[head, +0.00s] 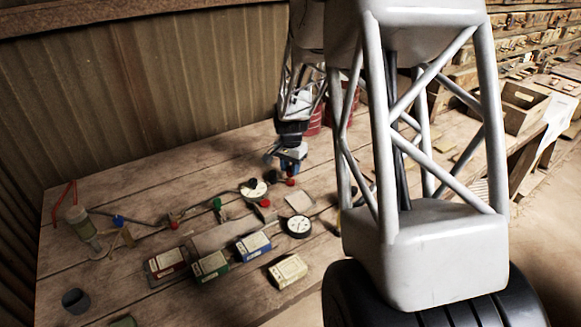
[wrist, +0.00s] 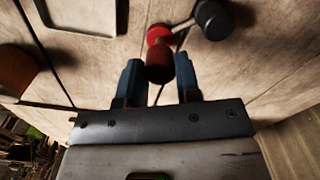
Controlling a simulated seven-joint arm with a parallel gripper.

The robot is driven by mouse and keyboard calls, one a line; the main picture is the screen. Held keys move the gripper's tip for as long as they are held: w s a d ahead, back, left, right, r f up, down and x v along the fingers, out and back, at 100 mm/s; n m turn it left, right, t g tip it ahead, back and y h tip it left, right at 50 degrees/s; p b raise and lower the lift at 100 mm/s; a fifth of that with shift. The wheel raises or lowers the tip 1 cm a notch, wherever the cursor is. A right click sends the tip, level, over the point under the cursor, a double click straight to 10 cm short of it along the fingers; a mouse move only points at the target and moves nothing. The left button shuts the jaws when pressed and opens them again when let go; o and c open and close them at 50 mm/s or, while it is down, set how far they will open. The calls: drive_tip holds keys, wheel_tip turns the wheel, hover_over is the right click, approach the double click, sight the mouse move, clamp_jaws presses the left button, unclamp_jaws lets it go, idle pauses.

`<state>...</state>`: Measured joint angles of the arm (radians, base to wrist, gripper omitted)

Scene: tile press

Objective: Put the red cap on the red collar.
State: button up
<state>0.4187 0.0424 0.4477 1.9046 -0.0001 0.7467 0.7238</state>
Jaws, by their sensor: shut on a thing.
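My gripper (wrist: 160,78) has two blue fingers, one on each side of a dark red cylinder, which I take to be the red cap (wrist: 160,66). In the head view my gripper (head: 287,168) is low over the back middle of the table. Just beyond the cylinder in the wrist view is a brighter red round part (wrist: 158,32), perhaps the red collar. The two reds overlap in the picture, so I cannot tell whether they touch. A red part (head: 291,182) shows right below the fingers in the head view.
A black knob (wrist: 213,18) is close beside the red parts. Round dials (head: 298,227), small coloured boxes (head: 253,246) and red and green fittings (head: 217,204) stand in front of the gripper. A dark cup (head: 76,300) is at the front left. My arm hides the table's right side.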

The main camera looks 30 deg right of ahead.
sight(290, 167)
drive_tip(key=shift+r, duration=0.8)
idle(0.9)
drive_tip(key=o, duration=0.6)
drive_tip(key=shift+r, duration=0.1)
wheel_tip(290, 167, up, 11)
drive_tip(key=shift+f, duration=0.1)
idle(1.5)
idle(0.8)
